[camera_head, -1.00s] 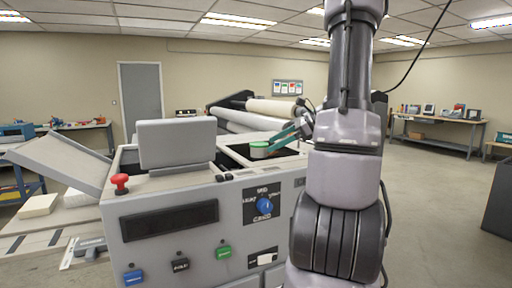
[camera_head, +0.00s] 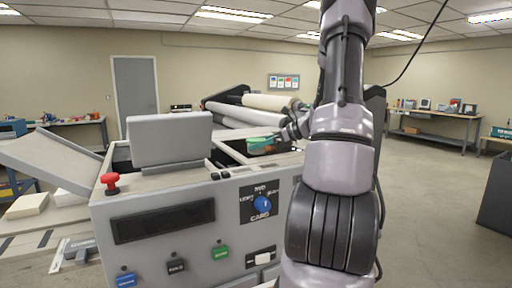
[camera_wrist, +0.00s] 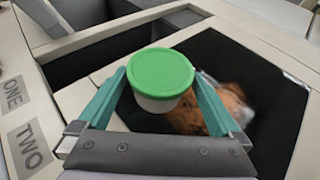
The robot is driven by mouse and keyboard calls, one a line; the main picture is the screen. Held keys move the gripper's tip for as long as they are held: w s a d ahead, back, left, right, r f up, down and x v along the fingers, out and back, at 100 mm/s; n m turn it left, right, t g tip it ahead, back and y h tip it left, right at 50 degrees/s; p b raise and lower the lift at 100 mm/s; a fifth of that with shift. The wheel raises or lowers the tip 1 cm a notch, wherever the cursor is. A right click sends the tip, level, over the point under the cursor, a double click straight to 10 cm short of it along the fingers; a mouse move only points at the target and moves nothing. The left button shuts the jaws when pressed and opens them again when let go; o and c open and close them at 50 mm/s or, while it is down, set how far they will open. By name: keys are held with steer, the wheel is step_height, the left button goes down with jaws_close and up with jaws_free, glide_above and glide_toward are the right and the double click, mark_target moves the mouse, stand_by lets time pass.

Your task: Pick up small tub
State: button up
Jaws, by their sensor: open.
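The small tub is a short white tub with a green lid (camera_wrist: 161,73). In the wrist view it stands upright between the two teal fingers of my gripper (camera_wrist: 158,80). The fingers are open, one on each side of the tub; I cannot tell whether either touches it. In the head view the green of the tub and the teal fingers (camera_head: 268,141) run together on top of the machine, partly hidden by my arm.
A brown item (camera_wrist: 215,105), perhaps in clear wrap, lies on a black panel (camera_wrist: 262,85) beside the tub. Labels ONE (camera_wrist: 12,94) and TWO (camera_wrist: 30,148) mark the machine's edge. A grey box (camera_head: 168,138) and red button (camera_head: 110,183) stand on the machine's left.

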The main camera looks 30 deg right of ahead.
steer(key=shift+w+a+f, duration=0.3)
steer(key=shift+w+a, duration=0.15)
steer(key=shift+a, duration=0.05)
steer(key=c, duration=1.2)
